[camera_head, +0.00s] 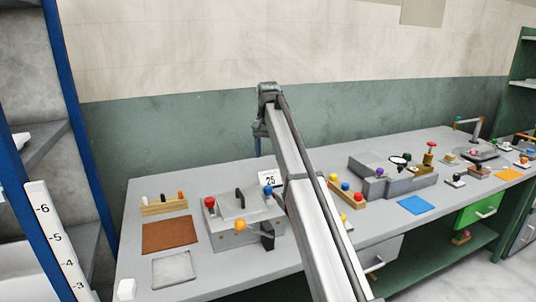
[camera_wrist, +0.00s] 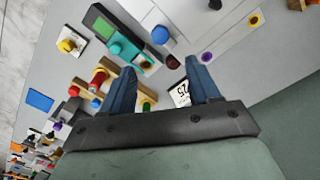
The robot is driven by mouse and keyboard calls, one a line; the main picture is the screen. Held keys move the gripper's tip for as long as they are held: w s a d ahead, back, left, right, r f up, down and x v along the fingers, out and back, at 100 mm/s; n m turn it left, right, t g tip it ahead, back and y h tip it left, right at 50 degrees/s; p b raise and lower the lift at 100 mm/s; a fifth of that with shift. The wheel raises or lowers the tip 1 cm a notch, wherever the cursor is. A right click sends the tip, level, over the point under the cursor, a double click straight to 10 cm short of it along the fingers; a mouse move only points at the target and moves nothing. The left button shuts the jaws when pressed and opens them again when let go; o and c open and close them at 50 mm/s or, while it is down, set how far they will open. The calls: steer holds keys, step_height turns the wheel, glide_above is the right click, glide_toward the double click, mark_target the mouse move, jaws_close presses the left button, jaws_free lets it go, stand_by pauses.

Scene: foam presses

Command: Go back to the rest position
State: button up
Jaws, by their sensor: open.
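My gripper (camera_head: 258,143) hangs at the end of my arm, high at the back of the grey bench in the head view. The bench's bare top (camera_head: 140,215) runs below it. In the wrist view my gripper (camera_wrist: 160,66) shows two blue fingers spread apart, with nothing held between them. A white card marked 25 (camera_head: 270,178) stands on the bench below the gripper; it also shows in the wrist view (camera_wrist: 180,93), partly behind the right finger. My arm hides part of the bench's middle.
A grey press (camera_head: 230,232) with coloured knobs stands left of my arm. A brown mat (camera_head: 170,235), a grey tray (camera_head: 173,268) and a wooden peg block (camera_head: 163,204) lie further left. Right are a blue sheet (camera_head: 414,205) and another grey device (camera_head: 400,183). Green wall (camera_head: 180,130) rises behind.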

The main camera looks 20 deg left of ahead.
steer(key=w+d+f+n+h, duration=0.1)
steer(key=w+d+f, duration=0.4)
steer(key=d, duration=0.8)
steer(key=w+d+f+n, duration=0.2)
steer(key=w+d+f, duration=0.3)
steer(key=d, duration=0.8)
steer(key=w+d+f+n+h, duration=0.1)
steer(key=w+d+f, duration=0.4)
steer(key=d, duration=0.8)
steer(key=s+d+f+n+g, duration=0.1)
steer(key=s+d+f, duration=0.2)
steer(key=d+f, duration=0.6)
steer(key=s+d+f+n+g, duration=0.1)
steer(key=s+d+f, duration=0.1)
steer(key=d+f, duration=0.65)
steer(key=s+f+m+g+y, duration=0.15)
steer(key=s+f+m, duration=0.25)
steer(key=s+f, duration=2.55)
steer(key=s+a+f+m+g, duration=0.1)
steer(key=s+f, duration=0.2)
steer(key=s, duration=0.9)
steer(key=s+a+f+m+g, duration=0.1)
steer(key=s+f, duration=0.2)
steer(key=s, duration=0.9)
steer(key=s+a+f+m+g, duration=0.1)
steer(key=s+f+m, duration=0.1)
steer(key=s, duration=1)
steer(key=shift+x, duration=0.95)
